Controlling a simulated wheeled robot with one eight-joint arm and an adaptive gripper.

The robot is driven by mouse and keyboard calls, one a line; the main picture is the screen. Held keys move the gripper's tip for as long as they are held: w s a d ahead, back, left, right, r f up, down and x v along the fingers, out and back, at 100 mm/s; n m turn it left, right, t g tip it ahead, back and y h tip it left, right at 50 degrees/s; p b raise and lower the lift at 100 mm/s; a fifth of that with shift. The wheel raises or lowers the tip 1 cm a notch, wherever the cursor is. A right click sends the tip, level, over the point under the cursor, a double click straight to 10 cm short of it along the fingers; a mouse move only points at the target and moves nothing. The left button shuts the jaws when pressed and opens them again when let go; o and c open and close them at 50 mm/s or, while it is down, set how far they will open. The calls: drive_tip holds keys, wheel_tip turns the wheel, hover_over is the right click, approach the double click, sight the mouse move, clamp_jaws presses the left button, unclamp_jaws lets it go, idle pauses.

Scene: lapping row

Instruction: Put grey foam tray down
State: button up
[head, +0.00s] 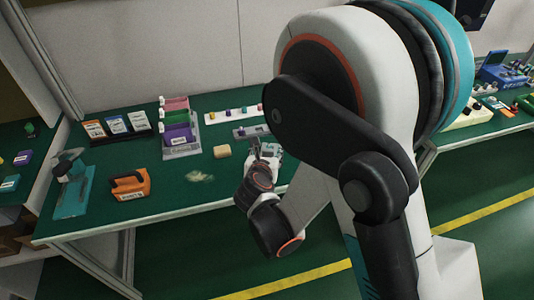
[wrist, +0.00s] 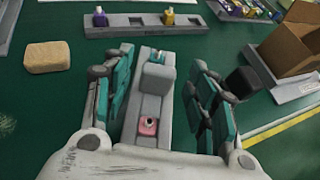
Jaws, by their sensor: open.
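A long narrow grey tray (wrist: 152,105) lies between the fingers of my gripper (wrist: 158,92) in the wrist view, pointing away from the palm. It holds a pink-topped piece (wrist: 149,125), a grey block (wrist: 158,77) and a teal-topped piece at its far end. My gripper is open, with one teal-padded finger on each side of the tray. I cannot tell whether the tray's underside touches the green table. In the head view my gripper (head: 264,150) is low over the table, and the tray is mostly hidden there.
Another grey tray (wrist: 128,27) with purple and yellow bottles lies just beyond. A tan block (wrist: 47,57) is at left. A cardboard box (wrist: 293,40) and a small black block (wrist: 243,82) are at right, near the table edge. An orange tool (head: 130,185) stands further left.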

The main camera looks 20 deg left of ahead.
drive_tip(key=v, duration=1.1)
drive_tip(key=shift+s, duration=0.35)
drive_tip(key=shift+r, duration=0.1)
